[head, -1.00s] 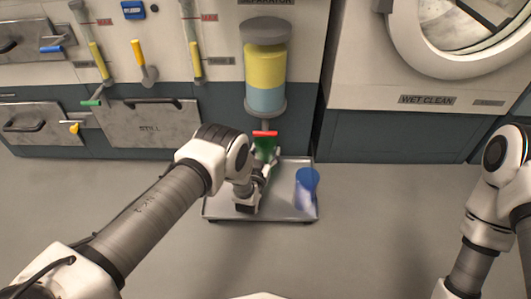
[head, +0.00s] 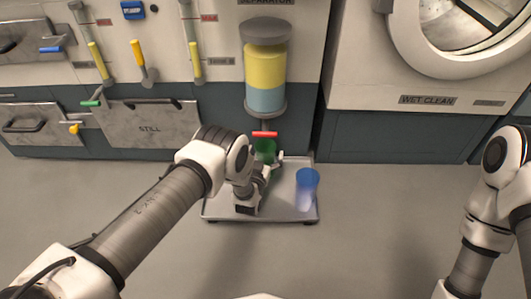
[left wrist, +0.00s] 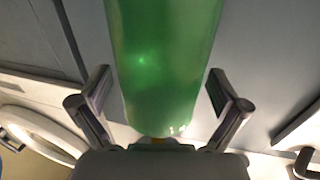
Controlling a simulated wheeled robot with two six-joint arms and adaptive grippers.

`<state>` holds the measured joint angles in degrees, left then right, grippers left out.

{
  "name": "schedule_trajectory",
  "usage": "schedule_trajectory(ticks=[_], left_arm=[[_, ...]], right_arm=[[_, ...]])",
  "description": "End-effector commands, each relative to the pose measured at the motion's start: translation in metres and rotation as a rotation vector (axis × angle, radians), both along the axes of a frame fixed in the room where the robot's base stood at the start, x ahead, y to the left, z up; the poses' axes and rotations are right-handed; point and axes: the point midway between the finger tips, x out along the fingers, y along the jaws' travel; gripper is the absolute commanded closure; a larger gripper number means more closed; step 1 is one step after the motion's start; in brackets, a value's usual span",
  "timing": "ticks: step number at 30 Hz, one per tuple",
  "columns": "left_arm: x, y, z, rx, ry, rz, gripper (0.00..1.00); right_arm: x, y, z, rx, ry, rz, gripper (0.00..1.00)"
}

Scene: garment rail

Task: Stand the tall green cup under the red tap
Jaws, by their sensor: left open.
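The tall green cup (head: 265,151) stands on the metal tray (head: 285,212), below the red tap (head: 265,134) of the separator. In the left wrist view the cup (left wrist: 163,60) fills the middle, between the two fingers. My left gripper (head: 268,168) is at the cup. Its fingers (left wrist: 160,100) are spread, with a gap on each side of the cup. The cup's lower part is hidden by my gripper in the head view. My right gripper is out of view; only part of my right arm shows at the right edge.
A blue cup (head: 306,188) stands on the tray to the right of the green cup. The separator's glass cylinder (head: 265,75) with yellow and blue layers is above the tap. The floor around the tray is clear.

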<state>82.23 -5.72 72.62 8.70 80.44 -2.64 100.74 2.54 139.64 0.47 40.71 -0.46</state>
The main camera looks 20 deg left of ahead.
Motion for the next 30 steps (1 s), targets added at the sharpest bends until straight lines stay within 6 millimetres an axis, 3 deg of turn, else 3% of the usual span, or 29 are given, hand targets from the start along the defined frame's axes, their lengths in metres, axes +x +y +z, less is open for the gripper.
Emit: schedule_trajectory(ticks=[1, 6, 12, 30], left_arm=[[-0.008, -0.001, 0.008, 0.0, 0.004, -0.001, 0.01], [-0.047, -0.003, 0.009, 0.001, 0.004, -0.001, 0.01], [-0.074, -0.004, 0.005, 0.0, 0.001, 0.0, 0.01], [-0.075, -0.004, 0.003, 0.0, -0.001, 0.0, 0.01]], right_arm=[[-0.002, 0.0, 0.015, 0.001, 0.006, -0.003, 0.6], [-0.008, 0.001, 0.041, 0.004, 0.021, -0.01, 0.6], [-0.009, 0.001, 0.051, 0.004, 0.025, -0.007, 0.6], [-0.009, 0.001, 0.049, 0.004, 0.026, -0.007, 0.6]])
